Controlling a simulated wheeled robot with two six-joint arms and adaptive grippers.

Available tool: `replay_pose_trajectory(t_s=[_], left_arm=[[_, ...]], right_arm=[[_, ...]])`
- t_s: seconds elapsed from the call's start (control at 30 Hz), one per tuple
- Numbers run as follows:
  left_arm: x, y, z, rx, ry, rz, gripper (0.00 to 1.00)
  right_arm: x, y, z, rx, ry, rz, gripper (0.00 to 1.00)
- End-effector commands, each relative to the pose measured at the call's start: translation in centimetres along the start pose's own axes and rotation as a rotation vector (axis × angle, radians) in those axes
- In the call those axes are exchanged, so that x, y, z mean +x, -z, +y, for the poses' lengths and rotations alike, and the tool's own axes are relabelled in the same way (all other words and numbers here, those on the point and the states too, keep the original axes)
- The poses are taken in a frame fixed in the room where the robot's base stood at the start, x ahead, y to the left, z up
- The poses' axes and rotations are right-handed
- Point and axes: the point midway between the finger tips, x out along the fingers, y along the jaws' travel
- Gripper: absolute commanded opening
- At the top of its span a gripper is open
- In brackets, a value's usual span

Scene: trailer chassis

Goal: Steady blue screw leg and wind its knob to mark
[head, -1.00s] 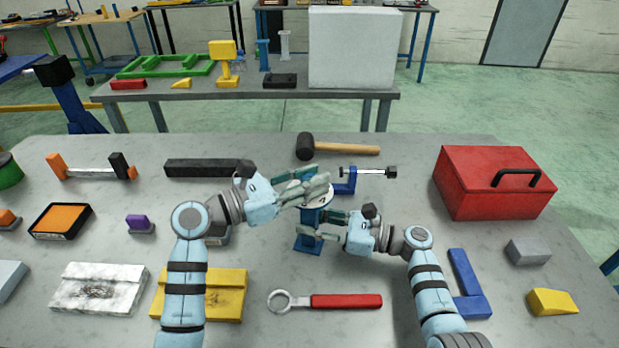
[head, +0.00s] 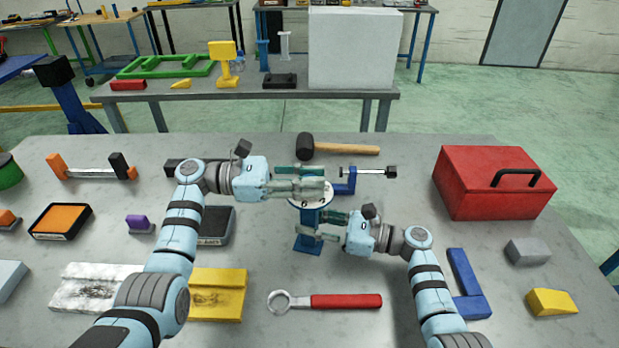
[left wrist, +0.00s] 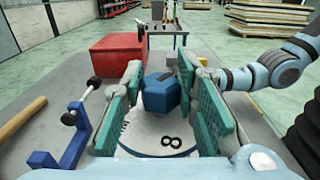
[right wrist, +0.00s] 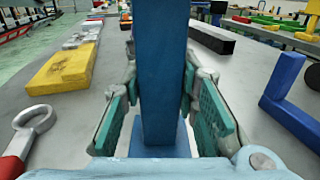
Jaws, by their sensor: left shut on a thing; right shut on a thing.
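The blue screw leg (head: 310,220) stands upright on its square foot on the grey table. A white dial with dark marks (head: 302,204) sits at its top, and shows closer in the left wrist view (left wrist: 160,143). My left gripper (head: 322,184) is shut on the blue knob (left wrist: 161,92) above the dial, one pad on each side; in the head view its fingers hide the knob. My right gripper (head: 328,226) is shut around the blue post (right wrist: 163,70) below the dial. Which dial mark the knob points to is unclear.
A blue clamp (head: 347,181) and a black mallet (head: 306,146) lie just behind the leg. A ring wrench with a red handle (head: 345,301) lies in front. A red toolbox (head: 492,183) and a blue L-shaped piece (head: 466,285) are on the right.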

Motion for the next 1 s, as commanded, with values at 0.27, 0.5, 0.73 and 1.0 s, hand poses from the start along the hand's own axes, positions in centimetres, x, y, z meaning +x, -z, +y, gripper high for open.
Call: replay_pose_trajectory(t_s=[0.27, 0.5, 0.73, 1.0], left_arm=[[-0.1, 0.3, 0.0, -0.005, 0.010, 0.004, 0.00], [-0.1, 0.3, 0.0, -0.005, 0.009, 0.004, 0.39], [-0.1, 0.1, 0.0, -0.003, 0.011, 0.001, 0.48], [-1.8, 0.1, 0.1, -0.003, 0.010, 0.003, 0.48]], right_arm=[[0.0, 0.0, 0.1, 0.002, -0.004, -0.004, 0.00], [0.0, -0.1, 0.1, 0.002, -0.003, -0.004, 0.00], [0.0, 0.0, 0.0, 0.002, -0.001, -0.003, 0.00], [0.0, 0.0, 0.0, 0.001, 0.000, -0.002, 0.00]])
